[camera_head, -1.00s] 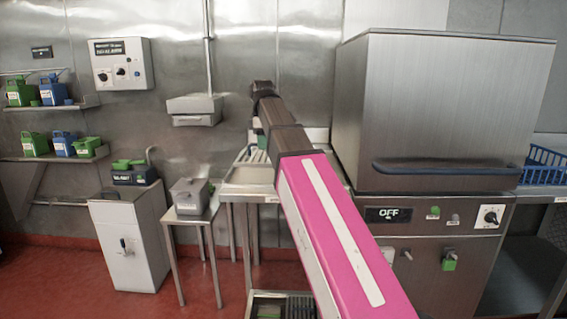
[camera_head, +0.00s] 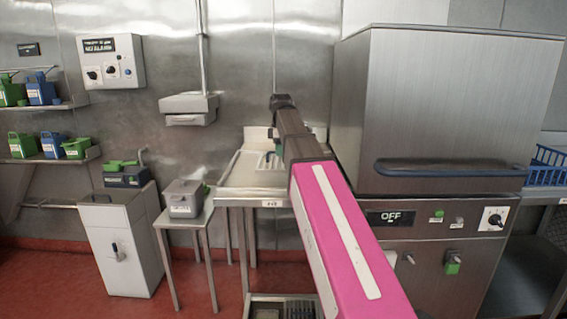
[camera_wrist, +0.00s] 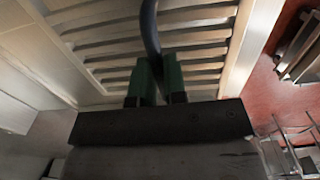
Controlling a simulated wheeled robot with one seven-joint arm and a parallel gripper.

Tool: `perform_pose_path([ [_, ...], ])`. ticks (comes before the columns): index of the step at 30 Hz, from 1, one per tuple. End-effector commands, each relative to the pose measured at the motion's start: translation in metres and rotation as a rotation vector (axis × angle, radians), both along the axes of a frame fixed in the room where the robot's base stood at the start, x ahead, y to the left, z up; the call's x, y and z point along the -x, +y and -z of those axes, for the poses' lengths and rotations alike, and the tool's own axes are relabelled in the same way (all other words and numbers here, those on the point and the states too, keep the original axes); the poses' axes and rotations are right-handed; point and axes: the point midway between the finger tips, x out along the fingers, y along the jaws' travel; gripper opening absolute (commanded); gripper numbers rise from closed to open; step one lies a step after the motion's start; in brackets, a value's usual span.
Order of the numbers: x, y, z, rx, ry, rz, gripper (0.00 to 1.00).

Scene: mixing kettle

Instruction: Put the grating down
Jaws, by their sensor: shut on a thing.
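The pale slatted grating (camera_wrist: 195,52) fills much of the upper wrist view. My gripper (camera_wrist: 159,80) has green fingers shut on a dark curved bar in front of the slats, which looks like the grating's handle. I cannot tell whether the grating touches the table.
The hood-type washer (camera_head: 440,120), marked OFF, stands close on the right of my arm. A small table (camera_head: 190,222) with a grey box (camera_head: 185,198) is at the left, beside a white cabinet (camera_head: 122,240). A slatted lower shelf (camera_head: 285,306) is under the side table.

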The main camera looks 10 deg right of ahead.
Motion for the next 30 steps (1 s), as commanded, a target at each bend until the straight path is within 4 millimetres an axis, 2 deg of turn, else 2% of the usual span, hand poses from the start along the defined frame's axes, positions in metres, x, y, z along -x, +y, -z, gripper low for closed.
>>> perform_pose_path([
  [3, -0.006, -0.009, 0.005, 0.000, -0.001, -0.001, 0.00],
  [10, -0.007, -0.012, 0.014, 0.000, 0.000, -0.001, 0.00],
  [19, -0.007, -0.012, 0.046, 0.000, 0.000, -0.001, 0.00],
  [26, -0.008, -0.012, 0.048, 0.000, -0.001, -0.001, 0.00],
  [27, -0.007, -0.012, 0.049, 0.000, 0.000, -0.001, 0.19],
  [28, -0.007, -0.012, 0.049, 0.000, 0.000, -0.001, 0.28],
  [29, -0.007, -0.012, 0.048, 0.000, 0.000, -0.001, 0.38],
  [30, -0.007, -0.012, 0.048, 0.000, 0.000, -0.001, 0.38],
])
